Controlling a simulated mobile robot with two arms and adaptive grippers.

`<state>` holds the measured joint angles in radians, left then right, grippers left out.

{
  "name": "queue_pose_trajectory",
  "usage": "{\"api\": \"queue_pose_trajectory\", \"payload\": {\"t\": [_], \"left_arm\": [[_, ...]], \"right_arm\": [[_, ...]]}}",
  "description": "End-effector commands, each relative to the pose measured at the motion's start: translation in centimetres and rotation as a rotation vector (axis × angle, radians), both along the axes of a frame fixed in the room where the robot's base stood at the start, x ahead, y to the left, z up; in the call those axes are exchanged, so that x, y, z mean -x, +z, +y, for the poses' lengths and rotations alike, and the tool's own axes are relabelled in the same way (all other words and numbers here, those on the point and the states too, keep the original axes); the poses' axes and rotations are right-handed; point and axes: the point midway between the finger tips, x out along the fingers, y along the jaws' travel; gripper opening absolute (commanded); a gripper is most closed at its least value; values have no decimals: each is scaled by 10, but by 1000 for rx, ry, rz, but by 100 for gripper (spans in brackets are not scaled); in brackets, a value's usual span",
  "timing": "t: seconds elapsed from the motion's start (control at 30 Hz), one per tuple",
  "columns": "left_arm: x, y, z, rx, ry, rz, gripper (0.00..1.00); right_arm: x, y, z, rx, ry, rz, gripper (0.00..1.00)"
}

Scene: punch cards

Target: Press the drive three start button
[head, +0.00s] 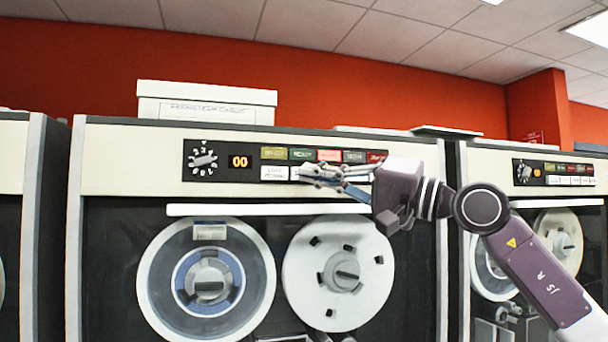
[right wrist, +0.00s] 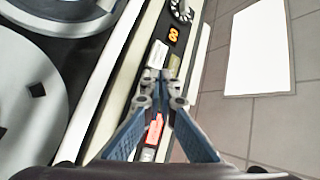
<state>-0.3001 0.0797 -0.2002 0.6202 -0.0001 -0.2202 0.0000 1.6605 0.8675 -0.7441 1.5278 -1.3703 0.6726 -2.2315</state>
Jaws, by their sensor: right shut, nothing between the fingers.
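The middle tape drive (head: 130,160) faces me, its button panel (head: 222,160) across the top. The upper row has an olive button (head: 273,153), a green button (head: 302,154), a lit red-pink button (head: 329,155), a grey button and a dark red one. White buttons (head: 274,173) form the lower row. My right gripper (head: 305,171) is shut and empty, its tips at the lower row, hiding some buttons. In the right wrist view, its tips (right wrist: 162,78) lie over the button rows; contact cannot be told. I cannot tell which button is start. My left gripper is out of view.
Two tape reels (head: 255,280) are below, under a white ledge (head: 240,210). A white box (head: 207,95) stands on top. Another drive (head: 500,185) is at right, partly behind my arm.

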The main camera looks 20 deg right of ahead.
Motion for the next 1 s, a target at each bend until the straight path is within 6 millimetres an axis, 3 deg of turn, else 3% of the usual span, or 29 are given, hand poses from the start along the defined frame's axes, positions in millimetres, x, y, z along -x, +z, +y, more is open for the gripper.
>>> {"api": "queue_pose_trajectory", "payload": {"t": [1.0], "left_arm": [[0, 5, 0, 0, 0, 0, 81]], "right_arm": [[-8, 0, 0, -1, -1, 0, 0]]}}
